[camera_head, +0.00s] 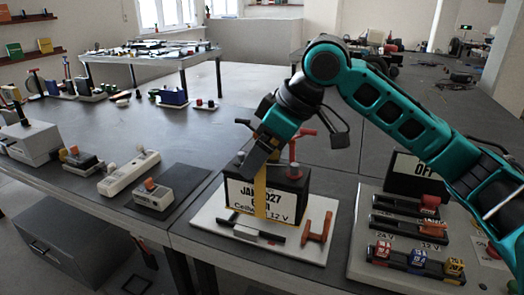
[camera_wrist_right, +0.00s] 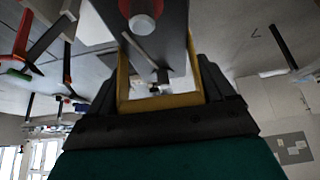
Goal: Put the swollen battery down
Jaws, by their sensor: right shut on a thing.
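The black battery (camera_head: 285,192) has a white label reading "JAN 2027" and "12 V", a yellow strap and a red terminal clamp on top. It is upright over the white board (camera_head: 218,228) at the front middle of the bench. I cannot tell whether its base touches the board. My right gripper (camera_head: 258,163) reaches down from above and is shut on the battery's yellow strap. The right wrist view shows the yellow strap (camera_wrist_right: 122,82) between the fingers, with the battery's dark top (camera_wrist_right: 160,22) beyond. My left gripper is not in view.
On the board's front lie a dark clamp bar (camera_head: 252,233) and an orange-red bracket (camera_head: 317,228). A panel (camera_head: 362,258) with switches and coloured blocks stands to the right. A grey device (camera_head: 153,196) and a white device (camera_head: 128,174) stand left.

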